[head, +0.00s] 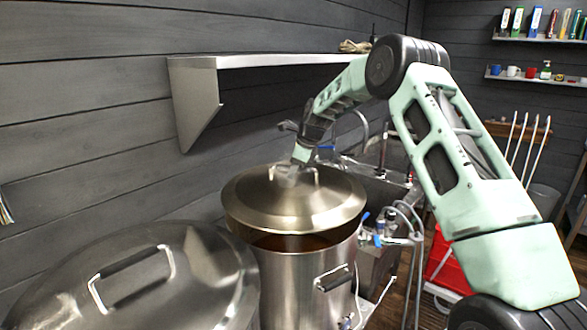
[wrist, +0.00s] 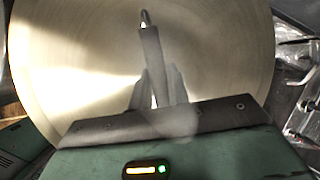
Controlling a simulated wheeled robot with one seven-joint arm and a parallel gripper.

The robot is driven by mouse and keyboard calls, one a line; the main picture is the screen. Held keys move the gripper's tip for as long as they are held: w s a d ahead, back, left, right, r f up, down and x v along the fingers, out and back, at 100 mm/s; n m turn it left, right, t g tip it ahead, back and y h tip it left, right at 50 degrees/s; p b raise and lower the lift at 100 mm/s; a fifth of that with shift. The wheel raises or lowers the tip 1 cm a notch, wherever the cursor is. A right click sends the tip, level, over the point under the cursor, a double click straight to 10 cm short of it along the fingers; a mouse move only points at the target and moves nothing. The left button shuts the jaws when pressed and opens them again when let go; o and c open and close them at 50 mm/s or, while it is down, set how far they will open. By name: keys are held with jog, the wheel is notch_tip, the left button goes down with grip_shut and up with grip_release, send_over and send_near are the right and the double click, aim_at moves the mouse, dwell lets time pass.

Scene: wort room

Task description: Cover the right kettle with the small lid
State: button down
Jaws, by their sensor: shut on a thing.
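The small lid (head: 294,205) is a round steel lid held in the air just above the right kettle (head: 302,285). A dark gap with brownish contents shows between the lid and the kettle's rim, so the lid is apart from it at the front. My gripper (head: 294,174) is shut on the lid's handle. In the wrist view the lid (wrist: 215,60) fills most of the picture, and my gripper (wrist: 158,95) grips its handle (wrist: 144,22). The lid looks nearly level and roughly centred over the kettle. Its contact at the back rim is hidden.
A larger kettle with its lid on (head: 150,285) stands at the front left, close beside the right kettle. A steel wall shelf (head: 270,61) juts out behind. Pipes and valves (head: 385,225) and a sink (head: 375,190) lie to the right. A red crate (head: 447,265) is beyond.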

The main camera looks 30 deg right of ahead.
aim_at(296, 182)
jog(key=shift+f+b, duration=1.75)
jog(key=shift+f, duration=1.3)
jog(key=c, duration=1.3)
grip_release()
jog(key=shift+s+f, duration=0.1)
jog(key=shift+f, duration=0.05)
jog(key=b+v, duration=0.4)
jog(key=v, duration=1.3)
jog(key=shift+r+b, duration=0.3)
jog(key=shift+b, duration=0.05)
jog(key=shift+a, duration=0.1)
